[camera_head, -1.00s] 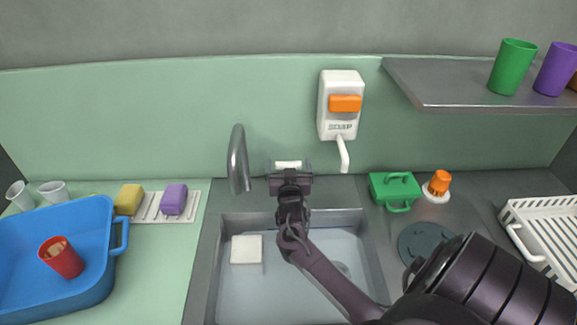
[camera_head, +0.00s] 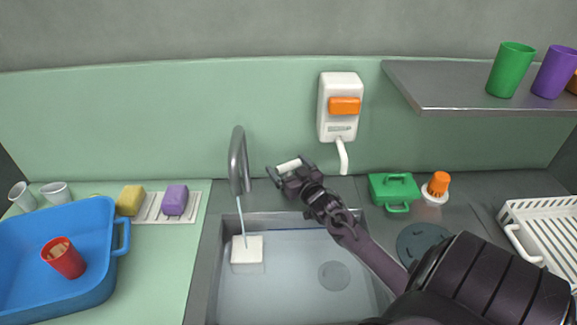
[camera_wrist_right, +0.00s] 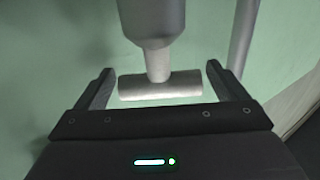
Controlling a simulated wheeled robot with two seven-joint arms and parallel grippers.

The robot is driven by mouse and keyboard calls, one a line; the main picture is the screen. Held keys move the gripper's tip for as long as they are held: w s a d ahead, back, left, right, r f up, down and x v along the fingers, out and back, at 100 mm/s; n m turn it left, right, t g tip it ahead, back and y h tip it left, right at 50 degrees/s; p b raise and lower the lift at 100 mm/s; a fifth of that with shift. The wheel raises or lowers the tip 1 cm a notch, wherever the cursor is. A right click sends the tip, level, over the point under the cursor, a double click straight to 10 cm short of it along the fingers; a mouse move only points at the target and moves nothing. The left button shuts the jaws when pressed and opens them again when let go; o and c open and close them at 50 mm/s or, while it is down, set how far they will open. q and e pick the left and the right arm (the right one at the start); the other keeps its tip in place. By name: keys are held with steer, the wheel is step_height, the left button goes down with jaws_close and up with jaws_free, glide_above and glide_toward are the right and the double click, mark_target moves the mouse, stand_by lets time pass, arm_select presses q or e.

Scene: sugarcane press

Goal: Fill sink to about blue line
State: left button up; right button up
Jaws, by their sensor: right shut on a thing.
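The sink (camera_head: 212,290) sits in the grey counter, with a faint blue line (camera_head: 300,229) along its back wall. The grey faucet spout (camera_head: 238,160) arches over its back left. A thin water stream (camera_head: 241,218) falls from it onto a white block (camera_head: 247,256) in the sink. My right gripper (camera_head: 289,167) is shut on the pale T-shaped faucet handle (camera_head: 288,165). In the right wrist view the handle (camera_wrist_right: 160,88) lies between the two fingers (camera_wrist_right: 160,82). My left gripper is not in view. The water level in the sink is hard to judge.
A round grey disc (camera_head: 334,275) lies on the sink floor. A white dispenser (camera_head: 338,118) hangs on the wall behind my right gripper. A green box (camera_head: 394,188) and an orange-topped item (camera_head: 438,186) stand at right. A blue tub (camera_head: 60,290) stands at left.

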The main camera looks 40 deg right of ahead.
steer(key=shift+n+y, duration=0.3)
steer(key=shift+y, duration=0.2)
steer(key=o, duration=0.7)
steer(key=shift+c, duration=0.2)
steer(key=s+a, duration=0.1)
steer(key=s, duration=0.6)
steer(key=shift+s+a+b, duration=0.15)
steer(key=shift+s+b, duration=0.25)
